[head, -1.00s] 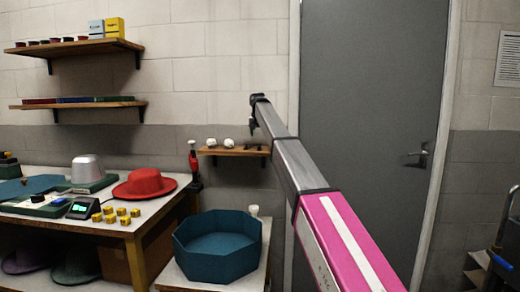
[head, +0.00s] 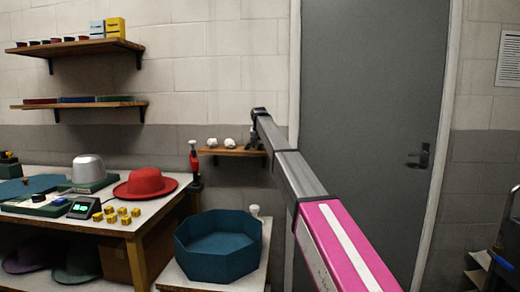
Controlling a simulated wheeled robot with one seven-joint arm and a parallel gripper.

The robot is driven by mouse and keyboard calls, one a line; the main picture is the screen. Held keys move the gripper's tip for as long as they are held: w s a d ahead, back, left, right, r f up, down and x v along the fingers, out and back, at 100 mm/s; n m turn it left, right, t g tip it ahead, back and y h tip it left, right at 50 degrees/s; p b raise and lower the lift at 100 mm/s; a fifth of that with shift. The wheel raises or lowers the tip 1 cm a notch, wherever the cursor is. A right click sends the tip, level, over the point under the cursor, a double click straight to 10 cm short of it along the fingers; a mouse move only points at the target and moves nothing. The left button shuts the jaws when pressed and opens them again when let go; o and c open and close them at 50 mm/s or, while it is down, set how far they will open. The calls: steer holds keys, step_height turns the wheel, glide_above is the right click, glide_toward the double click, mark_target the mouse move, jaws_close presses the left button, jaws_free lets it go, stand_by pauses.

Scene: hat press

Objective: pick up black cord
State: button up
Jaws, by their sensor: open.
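My gripper (head: 253,143) is at the right end of the small wooden wall shelf (head: 222,152), pointing down at the shelf top. It is small in the picture, and its jaws are open. The dark thing that lay on that end, likely the black cord, now cannot be told apart from the dark gripper in front of it. I cannot tell whether the jaws are around it or only above it. Two small white balls (head: 212,143) (head: 229,143) sit on the shelf to the left of my gripper.
Below the shelf, a blue octagonal box (head: 217,245) stands on a low white-topped table. A red-handled tool (head: 193,158) stands left of the shelf. A workbench with a red hat (head: 146,184) and several yellow blocks is farther left. A grey door (head: 370,100) is at right.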

steer(key=shift+f, duration=0.15)
steer(key=shift+c, duration=0.3)
steer(key=c, duration=0.9)
steer(key=shift+c, duration=0.2)
